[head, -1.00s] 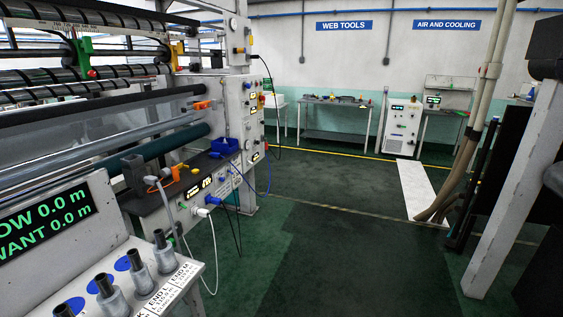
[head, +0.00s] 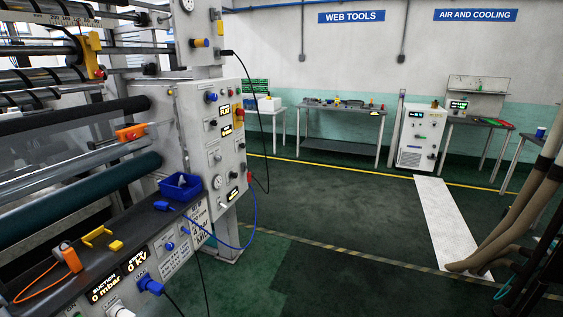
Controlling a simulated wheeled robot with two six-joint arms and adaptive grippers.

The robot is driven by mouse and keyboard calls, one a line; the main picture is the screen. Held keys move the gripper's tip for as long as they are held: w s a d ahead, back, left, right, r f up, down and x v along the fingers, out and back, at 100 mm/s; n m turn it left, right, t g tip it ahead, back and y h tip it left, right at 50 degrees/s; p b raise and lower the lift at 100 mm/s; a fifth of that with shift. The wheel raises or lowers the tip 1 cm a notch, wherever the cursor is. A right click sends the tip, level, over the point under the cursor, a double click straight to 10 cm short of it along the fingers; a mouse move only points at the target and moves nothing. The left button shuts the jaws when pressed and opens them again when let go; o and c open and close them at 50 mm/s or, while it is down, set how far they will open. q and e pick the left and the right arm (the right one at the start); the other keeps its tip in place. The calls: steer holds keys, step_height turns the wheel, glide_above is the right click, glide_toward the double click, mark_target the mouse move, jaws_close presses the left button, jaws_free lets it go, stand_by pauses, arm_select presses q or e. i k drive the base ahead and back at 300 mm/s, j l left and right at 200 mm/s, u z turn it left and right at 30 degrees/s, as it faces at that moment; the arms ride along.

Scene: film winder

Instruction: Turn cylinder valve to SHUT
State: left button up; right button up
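I cannot pick out a cylinder valve for certain in the head view. The film winder's grey control panel (head: 216,140) stands at centre left, with several small knobs, gauges and lit readouts, too small to read as a SHUT marking. Under the AIR AND COOLING sign (head: 476,15), a white cabinet unit (head: 419,138) stands on the floor at the back right, with small fittings on its front. Neither of my grippers is in view.
A dark bench (head: 145,250) with a blue bin (head: 181,187) fills the lower left. A tool table (head: 345,109) stands at the back wall. Brown hoses (head: 513,208) come down at the right beside a pale floor plate (head: 448,222). The green floor (head: 340,210) in the middle is clear.

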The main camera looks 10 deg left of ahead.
mark_target(220, 23)
steer(key=i+j+u, duration=0.5)
steer(key=i, duration=0.25)
steer(key=i+l+z, duration=0.1)
steer(key=i+l, duration=0.5)
